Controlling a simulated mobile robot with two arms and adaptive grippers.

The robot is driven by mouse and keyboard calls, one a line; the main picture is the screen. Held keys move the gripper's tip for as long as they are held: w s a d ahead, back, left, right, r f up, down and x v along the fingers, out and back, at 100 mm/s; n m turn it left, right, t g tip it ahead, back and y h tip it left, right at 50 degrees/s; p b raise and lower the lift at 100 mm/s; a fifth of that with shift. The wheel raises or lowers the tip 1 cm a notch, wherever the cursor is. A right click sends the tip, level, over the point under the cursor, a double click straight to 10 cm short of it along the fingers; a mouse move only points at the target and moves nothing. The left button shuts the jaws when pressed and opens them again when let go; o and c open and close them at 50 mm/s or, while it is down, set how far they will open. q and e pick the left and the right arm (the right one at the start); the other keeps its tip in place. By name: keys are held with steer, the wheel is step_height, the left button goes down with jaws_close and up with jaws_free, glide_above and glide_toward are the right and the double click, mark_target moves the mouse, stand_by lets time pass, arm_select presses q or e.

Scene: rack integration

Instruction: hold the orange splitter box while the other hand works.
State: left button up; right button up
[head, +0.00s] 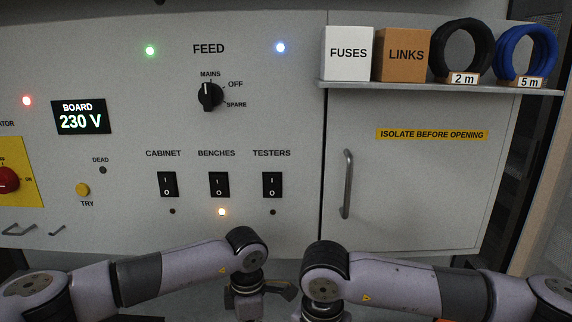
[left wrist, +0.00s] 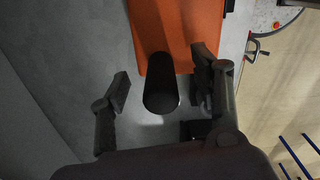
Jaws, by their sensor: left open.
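The orange splitter box (left wrist: 180,25) shows at the top of the left wrist view, partly cut off by the frame edge. A dark rounded cylinder (left wrist: 161,95) sticks out from its near end; I cannot tell whether it is a part of the box. My left gripper (left wrist: 162,80) is open, with one finger on each side of the cylinder and a visible gap at the left finger. In the head view my left gripper (head: 262,298) is low in the middle, partly cut off. My right arm's wrist shows beside it, but its fingers are below the frame.
A grey panel (head: 130,130) with switches and a rotary feed switch (head: 210,96) stands ahead. To the right is a closed cabinet door (head: 420,190) with a handle (head: 346,184). A shelf (head: 440,87) above it carries boxes and cable coils.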

arm_select(q)
steer(key=o, duration=0.5)
steer(key=shift+r, duration=0.1)
